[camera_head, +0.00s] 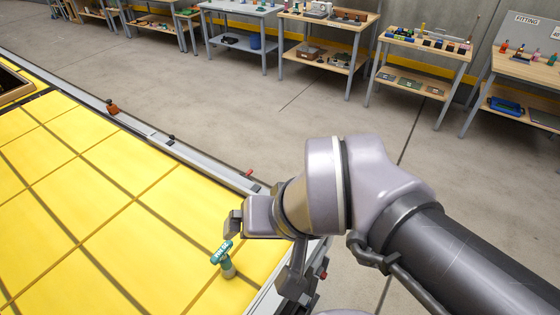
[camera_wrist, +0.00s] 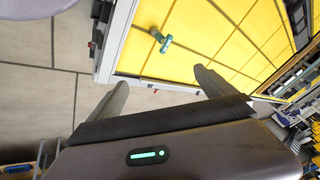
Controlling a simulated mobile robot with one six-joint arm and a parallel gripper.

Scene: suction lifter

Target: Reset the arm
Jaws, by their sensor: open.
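A small suction lifter (camera_head: 222,253) with a teal handle and a grey lower part stands on the yellow tabletop (camera_head: 120,240) near its right edge. It also shows in the wrist view (camera_wrist: 161,41), beyond my fingers. My gripper (camera_head: 236,222) is just above and to the right of the lifter in the head view. In the wrist view my gripper (camera_wrist: 162,84) has its two fingers spread wide with nothing between them. The fingers are apart from the lifter.
A wooden-edged tray (camera_head: 14,92) sits at the far left of the yellow surface. A grey rail (camera_head: 190,156) with small fittings borders the table. Workbenches (camera_head: 330,20) with assorted items line the back wall. The concrete floor (camera_head: 240,110) between is clear.

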